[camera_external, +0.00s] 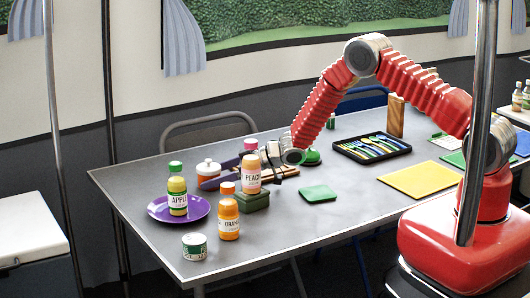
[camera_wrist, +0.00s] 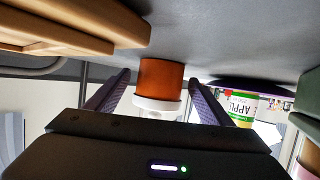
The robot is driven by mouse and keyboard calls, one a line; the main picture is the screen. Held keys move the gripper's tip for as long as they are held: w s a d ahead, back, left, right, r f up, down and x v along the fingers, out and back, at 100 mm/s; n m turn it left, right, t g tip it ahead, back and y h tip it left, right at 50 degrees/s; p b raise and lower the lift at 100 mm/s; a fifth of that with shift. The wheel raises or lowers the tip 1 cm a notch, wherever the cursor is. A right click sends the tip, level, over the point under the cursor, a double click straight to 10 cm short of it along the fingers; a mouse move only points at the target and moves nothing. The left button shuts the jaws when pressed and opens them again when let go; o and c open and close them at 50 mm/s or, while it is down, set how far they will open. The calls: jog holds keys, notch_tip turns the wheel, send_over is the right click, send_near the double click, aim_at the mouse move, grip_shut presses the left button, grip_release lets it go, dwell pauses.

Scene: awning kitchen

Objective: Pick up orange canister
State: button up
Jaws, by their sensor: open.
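The orange canister (camera_wrist: 161,76) has an orange body and a white lid and stands on the table. It is centred in the wrist view, which shows the scene upside down. In the wrist view, the fingers of my gripper (camera_wrist: 160,82) lie on either side of the canister, with a gap visible to the left; contact on the right is unclear.
A peach bottle (camera_external: 251,176) stands on a green box (camera_external: 253,202) close in front of my gripper. An apple bottle (camera_external: 177,197) stands on a purple plate (camera_external: 158,208). An orange-juice bottle (camera_external: 229,218) and a green-labelled tin (camera_external: 194,246) stand nearer the front edge. Wooden pieces (camera_wrist: 75,20) lie beside the canister.

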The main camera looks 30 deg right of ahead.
jog(key=shift+x, duration=0.85)
jog(key=c, duration=1.5)
